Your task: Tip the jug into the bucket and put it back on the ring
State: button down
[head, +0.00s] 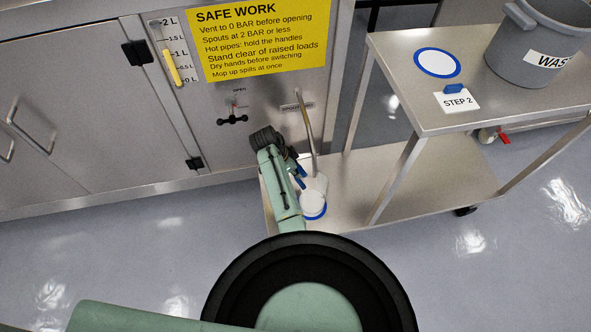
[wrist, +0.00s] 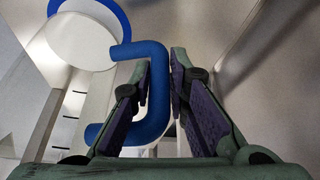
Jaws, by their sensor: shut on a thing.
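The jug (head: 316,190) is white with blue parts. My gripper (wrist: 163,95) is shut on the handle. The arm partly hides gripper and jug in the head view, and whether the jug touches the shelf is unclear. The blue ring (head: 437,76) lies bare on the cart top. The grey bucket (head: 506,62), with a partly cut-off label, stands at the cart top's right.
The steel cart (head: 400,50) has a lower shelf (head: 440,180) and slanted legs. A STEP 2 card (head: 458,102) lies before the ring. The metal pipe (head: 306,120) rises beside the jug. A cabinet (head: 90,100) with a level gauge (head: 172,68) stands left; open floor lies right.

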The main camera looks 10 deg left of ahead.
jog(key=shift+f+b, duration=0.4)
jog(key=shift+f, duration=0.5)
jog(key=shift+f+b, duration=0.45)
jog(key=shift+f, duration=0.15)
jog(key=c, duration=1.5)
grip_release()
jog(key=shift+o, duration=0.2)
jog(key=v, duration=1.2)
